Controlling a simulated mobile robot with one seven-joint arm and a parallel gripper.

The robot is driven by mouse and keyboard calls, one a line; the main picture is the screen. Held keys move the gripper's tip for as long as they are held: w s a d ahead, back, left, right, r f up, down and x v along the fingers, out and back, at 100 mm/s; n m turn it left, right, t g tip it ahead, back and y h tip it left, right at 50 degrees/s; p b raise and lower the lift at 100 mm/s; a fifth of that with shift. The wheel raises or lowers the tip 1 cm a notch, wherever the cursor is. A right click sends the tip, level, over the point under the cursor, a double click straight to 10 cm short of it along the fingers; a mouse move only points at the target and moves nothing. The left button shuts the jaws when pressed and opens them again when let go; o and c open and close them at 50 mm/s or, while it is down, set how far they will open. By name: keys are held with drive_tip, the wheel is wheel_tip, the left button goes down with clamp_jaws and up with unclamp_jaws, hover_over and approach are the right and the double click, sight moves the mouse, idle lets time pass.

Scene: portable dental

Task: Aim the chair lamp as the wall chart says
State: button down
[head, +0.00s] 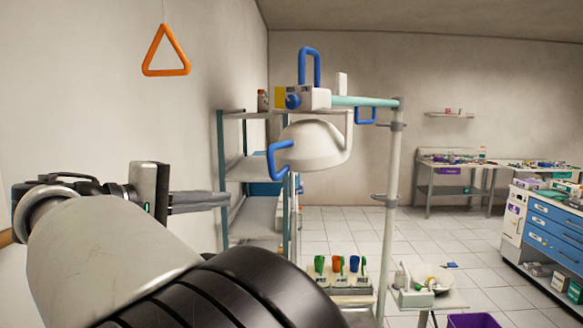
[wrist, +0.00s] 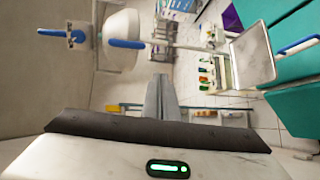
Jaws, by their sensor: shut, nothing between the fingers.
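The chair lamp (head: 318,135) is a white dome hung from a teal arm (head: 360,101) on a grey post (head: 391,200). A blue handle (head: 271,160) sticks out at its left side. Above it a white and yellow box (head: 315,98) carries a blue knob (head: 292,101) and an upright blue loop handle (head: 309,65). My gripper (head: 228,198) is shut and empty, left of the lamp and lower in the picture, apart from it. In the wrist view my gripper (wrist: 158,77) points below the lamp dome (wrist: 119,22). I cannot make out a wall chart.
An orange triangle (head: 166,68) hangs at the upper left. A shelf rack (head: 221,170) stands behind my gripper. A holder (head: 345,282) with coloured items and a small tray stand (head: 445,299) are below the lamp. A blue-drawered cabinet (head: 550,225) stands at right.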

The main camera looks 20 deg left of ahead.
sight(270, 173)
drive_tip(key=s+a+r+t, duration=0.2)
drive_tip(key=a+r, duration=0.1)
drive_tip(key=w+d+p, duration=0.1)
drive_tip(key=w+d, duration=0.7)
drive_tip(key=shift+w+r+n+p, duration=0.2)
drive_tip(key=shift+r+n+p, duration=0.1)
drive_tip(key=shift+s+d+f+b, duration=0.15)
drive_tip(key=shift+s+d+b, duration=0.3)
drive_tip(key=shift+d+b, duration=0.6)
drive_tip(key=shift+a, duration=0.2)
